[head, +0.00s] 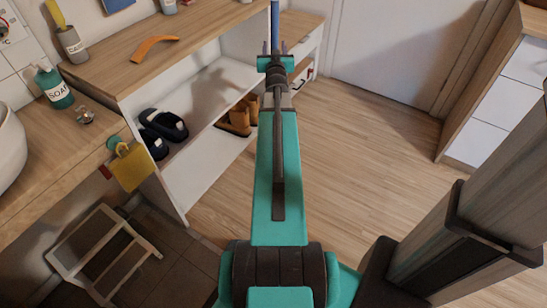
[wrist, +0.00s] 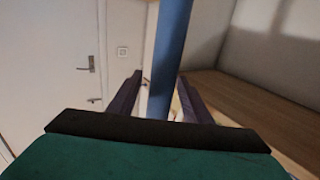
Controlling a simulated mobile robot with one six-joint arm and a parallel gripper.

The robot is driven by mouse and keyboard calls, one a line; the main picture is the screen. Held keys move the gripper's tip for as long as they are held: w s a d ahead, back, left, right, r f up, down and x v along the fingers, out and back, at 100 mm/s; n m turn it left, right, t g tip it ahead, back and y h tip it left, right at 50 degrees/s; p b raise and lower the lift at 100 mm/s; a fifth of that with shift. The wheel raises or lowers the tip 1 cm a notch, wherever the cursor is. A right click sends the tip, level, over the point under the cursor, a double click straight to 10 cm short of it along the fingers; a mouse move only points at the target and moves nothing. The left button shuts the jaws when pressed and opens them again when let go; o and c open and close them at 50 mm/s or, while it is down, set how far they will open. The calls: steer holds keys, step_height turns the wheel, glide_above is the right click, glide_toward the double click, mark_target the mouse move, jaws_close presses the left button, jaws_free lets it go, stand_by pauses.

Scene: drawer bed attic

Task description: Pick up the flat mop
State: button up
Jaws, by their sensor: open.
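A blue upright pole, which looks like the handle of the flat mop (head: 275,14), shows at the top of the head view, just beyond my gripper (head: 275,47). In the wrist view the same blue mop handle (wrist: 171,45) runs down between the two dark fingers of my gripper (wrist: 160,80). The fingers are open, one on each side of the handle, with a gap visible on the left. I cannot tell whether the right finger touches it. The mop's flat head and lower end are hidden.
A wooden-topped shelf unit (head: 186,55) with dark slippers (head: 160,128) and brown boots (head: 240,115) stands left of my arm. A white step stool (head: 98,250) is at the lower left. A drawer cabinet (head: 492,100) is at right. Wooden floor (head: 370,150) between is clear.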

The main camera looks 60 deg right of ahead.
steer(key=shift+w+d, duration=0.2)
steer(key=shift+d, duration=0.15)
steer(key=shift+c, duration=0.6)
steer(key=shift+r, duration=0.1)
steer(key=c, duration=1)
